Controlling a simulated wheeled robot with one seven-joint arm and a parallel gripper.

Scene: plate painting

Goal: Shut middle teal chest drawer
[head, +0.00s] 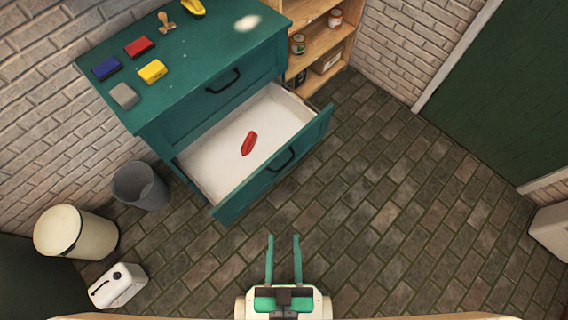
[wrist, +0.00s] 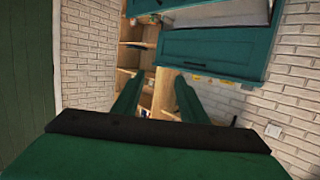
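The teal chest (head: 190,60) stands against the brick wall. Its middle drawer (head: 270,170) is pulled well out, with a dark handle (head: 281,160) on its front and a red object (head: 249,143) lying inside on the white bottom. The drawer above it (head: 222,86) is shut. My gripper (head: 283,238) is open and empty, in front of the open drawer and apart from it. In the wrist view, the open drawer's front (wrist: 215,52) is beyond the two fingers (wrist: 155,95), at the upper right.
Colored blocks (head: 139,47) and a wooden stamp (head: 166,22) lie on the chest top. A grey bin (head: 140,186), a cream bin (head: 78,232) and a white canister (head: 118,286) stand at left. Wooden shelves (head: 318,60) adjoin the chest. The brick floor (head: 400,200) at right is clear.

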